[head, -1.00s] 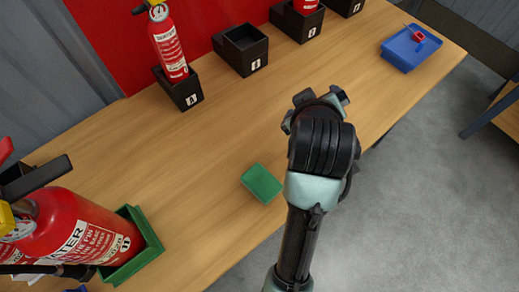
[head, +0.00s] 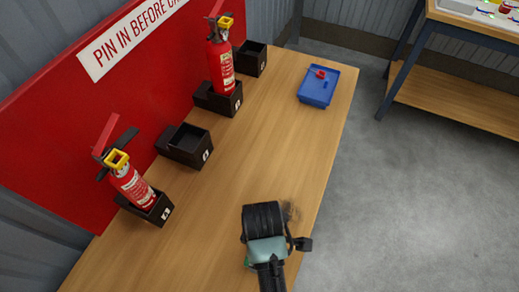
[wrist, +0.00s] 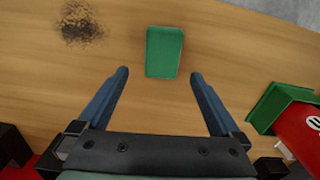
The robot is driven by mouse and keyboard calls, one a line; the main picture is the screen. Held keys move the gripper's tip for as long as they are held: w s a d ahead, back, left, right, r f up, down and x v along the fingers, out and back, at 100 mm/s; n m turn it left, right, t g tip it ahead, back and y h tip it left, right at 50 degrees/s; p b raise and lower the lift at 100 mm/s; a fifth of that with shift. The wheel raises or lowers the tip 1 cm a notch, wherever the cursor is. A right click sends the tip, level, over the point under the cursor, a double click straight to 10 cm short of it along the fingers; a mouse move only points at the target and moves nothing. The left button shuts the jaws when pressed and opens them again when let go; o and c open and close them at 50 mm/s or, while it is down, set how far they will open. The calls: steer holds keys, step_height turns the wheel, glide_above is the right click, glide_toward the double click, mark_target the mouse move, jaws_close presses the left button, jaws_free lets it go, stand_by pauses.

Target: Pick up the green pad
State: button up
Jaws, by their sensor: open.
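The green pad (wrist: 164,52) lies flat on the wooden bench, and the wrist view shows it whole. In the head view only a small green sliver (head: 247,262) shows beside my arm, which hides the rest. My gripper (wrist: 160,75) is open and empty, its two dark blue fingers spread wider than the pad. In the wrist view the pad sits between and just beyond the fingertips, with its near end about level with them. I see no contact, and the height of the fingers above the bench is hard to tell.
Black holders (head: 190,145), two with small extinguishers (head: 222,68), line the red board. A blue tray (head: 318,88) sits at the far end. A dark smudge (wrist: 82,24) marks the bench.

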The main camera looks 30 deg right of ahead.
step_height(320, 180, down, 3)
steer(key=shift+r, duration=0.15)
steer(key=shift+a+f, duration=0.15)
steer(key=shift+f, duration=1.3)
steer(key=shift+a+f, duration=0.1)
steer(key=shift+f, duration=1.35)
steer(key=c, duration=1.2)
step_height(320, 180, up, 10)
steer(key=shift+r+p, duration=0.1)
steer(key=shift+p, duration=0.2)
steer(key=shift+c, duration=0.2)
